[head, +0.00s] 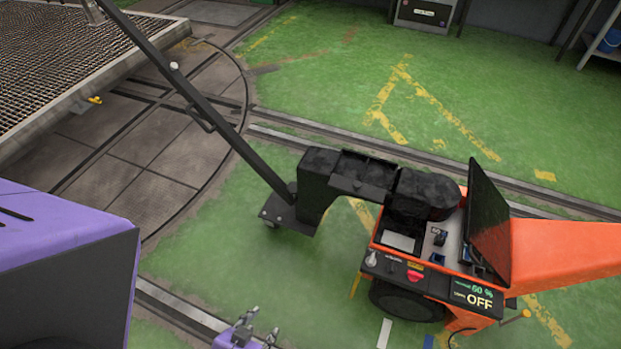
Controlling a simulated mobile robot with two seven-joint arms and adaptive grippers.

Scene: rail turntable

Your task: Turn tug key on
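The tug (447,243) is an orange and black machine at the right, with a raised black lid or panel (489,222). Its display (473,297) reads 60 % and OFF. A small silver piece that looks like the key (371,259) sits on the left end of the black front panel; its exact angle is too small to tell. A red button (414,276) is to its right. My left gripper (261,326) is at the bottom edge, left of and nearer than the tug, touching nothing visible. Its two fingertips look apart and empty. My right gripper is out of view.
A long black bar (190,92) slants from the tug's small-wheeled front end to the upper left. A mesh-topped platform (80,50) stands on the round turntable at the left. Rails cross the green floor. Open floor lies between my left gripper and the tug.

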